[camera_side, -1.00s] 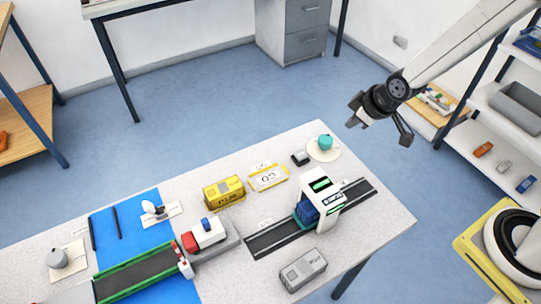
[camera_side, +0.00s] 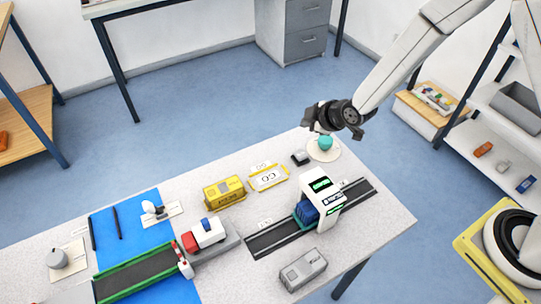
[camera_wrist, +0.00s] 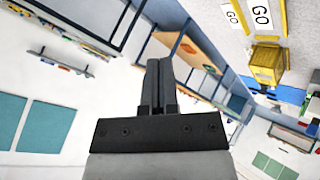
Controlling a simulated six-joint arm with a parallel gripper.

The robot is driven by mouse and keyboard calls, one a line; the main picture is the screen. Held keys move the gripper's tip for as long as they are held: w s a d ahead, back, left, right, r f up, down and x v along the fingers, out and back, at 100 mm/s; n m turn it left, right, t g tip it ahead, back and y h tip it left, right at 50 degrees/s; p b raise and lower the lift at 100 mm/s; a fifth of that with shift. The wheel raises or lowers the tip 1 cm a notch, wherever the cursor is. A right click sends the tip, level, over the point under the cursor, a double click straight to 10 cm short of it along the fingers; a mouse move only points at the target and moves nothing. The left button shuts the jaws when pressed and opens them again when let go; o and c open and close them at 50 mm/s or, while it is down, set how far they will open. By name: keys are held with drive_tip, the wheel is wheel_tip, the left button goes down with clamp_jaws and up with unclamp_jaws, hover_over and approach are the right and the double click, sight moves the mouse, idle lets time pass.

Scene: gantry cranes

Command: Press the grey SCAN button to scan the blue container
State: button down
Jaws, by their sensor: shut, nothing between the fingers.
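The blue container (camera_side: 307,211) stands on the dark track under a white gantry (camera_side: 331,205) with green displays. A small dark grey block (camera_side: 300,158) sits near the table's back edge; I cannot read a SCAN label on it. A round grey knob (camera_side: 58,259) stands on a pale plate at the far left; its label is unreadable too. My gripper (camera_side: 312,117) is shut and empty above the back edge, close to the teal knob in the picture. Its closed fingers show in the wrist view (camera_wrist: 160,75). Neither grey piece shows clearly there.
The teal knob (camera_side: 325,142) sits on a cream disc (camera_side: 318,155). A grey container (camera_side: 303,270) stands at the front. A truck (camera_side: 205,235) and green-edged conveyor (camera_side: 137,274) are left.

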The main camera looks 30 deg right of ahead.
sight(304, 155)
drive_tip(key=shift+f, duration=0.15)
drive_tip(key=shift+f, duration=4.25)
drive_tip(key=shift+f, duration=0.2)
drive_tip(key=shift+f, duration=0.25)
drive_tip(key=shift+f, duration=0.55)
drive_tip(key=shift+r, duration=0.15)
idle(0.4)
drive_tip(key=shift+r, duration=0.85)
drive_tip(key=shift+r, duration=2.5)
